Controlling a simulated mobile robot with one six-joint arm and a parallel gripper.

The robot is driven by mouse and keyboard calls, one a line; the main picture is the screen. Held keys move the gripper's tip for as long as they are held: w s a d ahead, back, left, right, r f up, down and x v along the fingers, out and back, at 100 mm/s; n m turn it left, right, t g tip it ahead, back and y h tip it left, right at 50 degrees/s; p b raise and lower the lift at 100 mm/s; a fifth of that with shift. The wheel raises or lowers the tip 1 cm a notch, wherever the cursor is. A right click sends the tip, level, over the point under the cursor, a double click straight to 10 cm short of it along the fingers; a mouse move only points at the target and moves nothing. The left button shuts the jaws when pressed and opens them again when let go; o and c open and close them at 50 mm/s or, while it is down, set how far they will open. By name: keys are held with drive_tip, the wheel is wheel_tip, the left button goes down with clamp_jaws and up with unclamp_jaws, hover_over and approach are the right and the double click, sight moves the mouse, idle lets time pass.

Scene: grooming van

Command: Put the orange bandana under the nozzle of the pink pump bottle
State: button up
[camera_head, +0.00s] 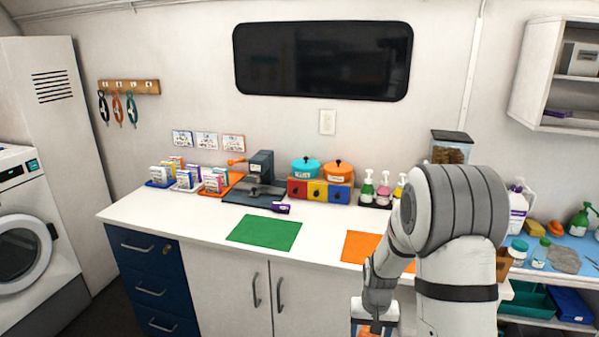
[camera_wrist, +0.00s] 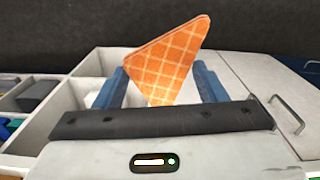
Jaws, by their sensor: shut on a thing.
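The orange bandana (camera_wrist: 172,58), a folded cloth with a pale check pattern, stands up between the two blue fingers of my gripper (camera_wrist: 162,86) in the wrist view. My gripper is shut on it. In the head view my gripper (camera_head: 374,328) is low in front of the counter, with only a bit of orange showing at its end. The pink pump bottle (camera_head: 384,192) stands at the back of the counter, between a green and a yellow pump bottle, on a dark tray. My gripper is well in front of and below it. My arm hides part of the counter's right end.
A green mat (camera_head: 264,232) and an orange mat (camera_head: 358,246) lie on the white counter (camera_head: 165,217). Coloured drawers (camera_head: 318,191) with two lidded pots, a dark machine (camera_head: 258,182) and trays of boxes line the back. The counter's front middle is clear.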

drive_tip(key=shift+n, duration=0.8)
drive_tip(key=a+f, duration=0.1)
drive_tip(key=w+a+f, duration=0.1)
drive_tip(key=a+f, duration=0.1)
drive_tip(key=shift+f, duration=0.3)
drive_tip(key=shift+s, duration=0.1)
